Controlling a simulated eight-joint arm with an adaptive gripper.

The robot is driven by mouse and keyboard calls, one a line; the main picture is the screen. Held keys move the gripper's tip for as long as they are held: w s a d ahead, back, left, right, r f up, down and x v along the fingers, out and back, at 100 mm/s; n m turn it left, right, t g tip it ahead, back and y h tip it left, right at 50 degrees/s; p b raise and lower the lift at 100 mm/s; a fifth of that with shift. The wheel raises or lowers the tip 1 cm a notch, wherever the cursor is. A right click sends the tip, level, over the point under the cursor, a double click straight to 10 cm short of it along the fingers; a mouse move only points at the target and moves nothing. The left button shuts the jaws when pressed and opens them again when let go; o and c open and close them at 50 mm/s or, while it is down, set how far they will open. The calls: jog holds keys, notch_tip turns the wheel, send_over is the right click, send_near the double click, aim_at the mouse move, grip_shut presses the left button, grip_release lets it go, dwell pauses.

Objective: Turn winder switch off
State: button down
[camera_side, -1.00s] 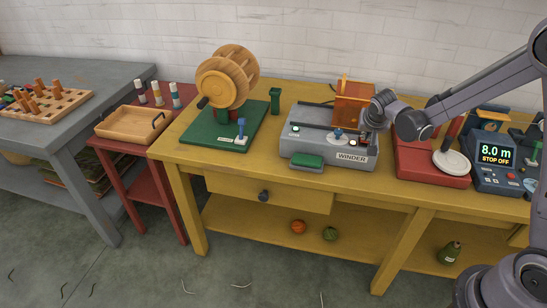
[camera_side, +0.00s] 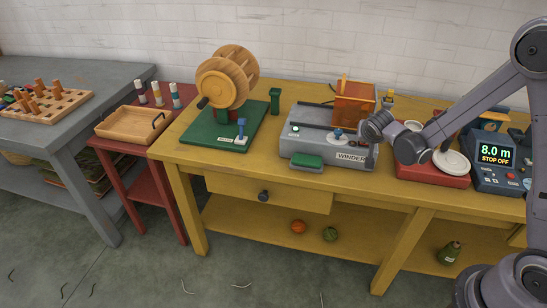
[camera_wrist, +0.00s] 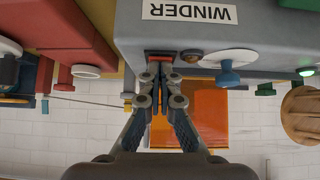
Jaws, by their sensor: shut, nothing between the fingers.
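The grey winder (camera_side: 310,151) stands on the yellow bench, with a WINDER label on its front. Its small green lamp (camera_side: 295,129) is lit; it also shows in the wrist view (camera_wrist: 305,71). In the wrist view a small reddish switch (camera_wrist: 161,54) sits in a dark housing beside the label. My gripper (camera_wrist: 158,78) is shut and empty, its fingertips right at this switch. I cannot tell whether they touch it or which way it is set.
A blue-topped knob (camera_side: 338,133) stands left of my gripper on the winder. An orange box (camera_side: 354,104) is behind. A red device (camera_side: 432,176) with a white disc is close on the right, beside a display unit (camera_side: 495,158) reading "8.0 m STOP OFF".

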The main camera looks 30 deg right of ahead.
jog(key=shift+s+a+f, duration=0.2)
jog(key=shift+a+f, duration=0.05)
jog(key=shift+f, duration=0.15)
jog(key=shift+w+d+r, duration=0.3)
jog(key=shift+w+d, duration=0.05)
jog(key=shift+d, duration=0.1)
jog(key=shift+r, duration=0.5)
jog(key=r, duration=0.2)
jog(key=s+a+r, duration=0.1)
jog(key=shift+r, duration=0.15)
jog(key=s+a+r+n+y, duration=0.3)
jog(key=s+a+r+n, duration=0.1)
jog(key=s+a, duration=0.3)
jog(key=s+a+r+n+y, duration=0.3)
jog(key=s+a, duration=0.4)
jog(key=s, duration=0.5)
jog(key=shift+s+a+r+n+t, duration=0.35)
jog(key=shift+r+n, duration=0.3)
jog(key=shift+n, duration=0.25)
jog(key=shift+w, duration=0.1)
